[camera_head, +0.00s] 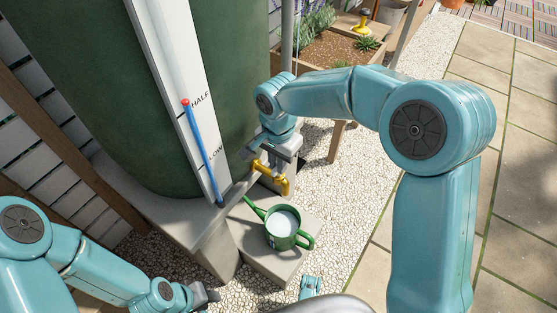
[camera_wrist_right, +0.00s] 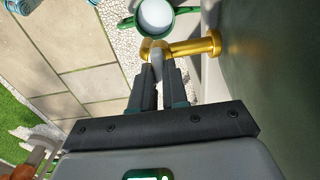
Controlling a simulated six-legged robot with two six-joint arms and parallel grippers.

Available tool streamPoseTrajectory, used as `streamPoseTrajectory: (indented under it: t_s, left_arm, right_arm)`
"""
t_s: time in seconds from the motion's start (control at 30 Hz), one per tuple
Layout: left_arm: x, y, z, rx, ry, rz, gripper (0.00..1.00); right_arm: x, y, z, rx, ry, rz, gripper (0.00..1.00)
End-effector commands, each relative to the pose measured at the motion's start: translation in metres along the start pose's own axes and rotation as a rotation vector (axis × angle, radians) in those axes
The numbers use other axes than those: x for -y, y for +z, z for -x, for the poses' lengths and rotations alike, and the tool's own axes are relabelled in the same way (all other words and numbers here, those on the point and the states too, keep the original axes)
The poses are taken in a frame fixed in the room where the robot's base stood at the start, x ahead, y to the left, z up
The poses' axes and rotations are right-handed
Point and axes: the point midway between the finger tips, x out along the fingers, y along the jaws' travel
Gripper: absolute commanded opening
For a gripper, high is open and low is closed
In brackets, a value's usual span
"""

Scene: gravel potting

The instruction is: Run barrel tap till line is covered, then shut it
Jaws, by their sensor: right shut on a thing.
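The brass tap (camera_head: 280,179) sticks out low on the green barrel (camera_head: 90,80); it also shows in the right wrist view (camera_wrist_right: 195,47). My right gripper (camera_head: 268,157) is shut on the tap's grey lever (camera_wrist_right: 156,62), just above the spout. A green watering can (camera_head: 300,240) stands below the tap, with a pale, round surface inside it (camera_head: 283,223). I cannot make out a line inside it, and no stream shows clearly. My left gripper (camera_head: 206,297) is low at the left, apart from the can; its jaws are unclear.
The barrel's white gauge board (camera_head: 166,58) carries a blue column with a red marker by "HALF". The can stands on a low stone block (camera_head: 250,249). Gravel (camera_head: 350,180) and paving (camera_head: 510,140) lie to the right. A wooden planter (camera_head: 325,50) stands behind.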

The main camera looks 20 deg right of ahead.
Motion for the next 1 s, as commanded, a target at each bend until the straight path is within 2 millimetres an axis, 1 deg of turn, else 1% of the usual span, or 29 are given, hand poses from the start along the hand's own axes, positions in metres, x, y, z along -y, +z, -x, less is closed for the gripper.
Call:
streamPoseTrajectory:
  t_s: [0.27, 0.3, 0.37, 0.4, 0.67, 0.77, 0.87, 1.0]
  left_arm:
    - [0.0, 0.0, 0.0, 0.0, 0.0, 0.0, 0.34]
    - [0.0, 0.0, 0.0, 0.0, 0.0, 0.0, 0.34]
    - [0.0, 0.0, 0.0, 0.0, 0.0, 0.0, 0.34]
    - [0.0, 0.0, 0.0, 0.0, 0.0, 0.0, 0.34]
    - [0.0, 0.0, 0.001, 0.0, 0.0, 0.0, 0.34]
    - [-0.001, 0.0, 0.004, 0.0, 0.0, 0.0, 0.34]
    - [-0.004, 0.0, 0.011, 0.0, 0.0, 0.0, 0.34]
    - [-0.009, 0.0, 0.025, 0.0, 0.0, 0.0, 0.34]
  right_arm:
    - [0.001, -0.002, 0.001, -0.004, -0.004, -0.005, 0.0]
    - [0.001, -0.002, 0.001, -0.004, -0.004, -0.005, 0.17]
    - [0.001, -0.002, 0.002, -0.004, -0.004, -0.005, 0.36]
    - [0.0, -0.002, 0.001, -0.003, -0.004, -0.004, 0.39]
    - [0.0, -0.001, 0.001, -0.001, -0.002, -0.002, 0.39]
    - [0.001, -0.001, 0.009, -0.002, -0.004, -0.002, 0.39]
    - [0.001, -0.001, 0.028, -0.003, -0.004, -0.003, 0.39]
    - [0.001, -0.001, 0.066, -0.003, -0.006, -0.003, 0.39]
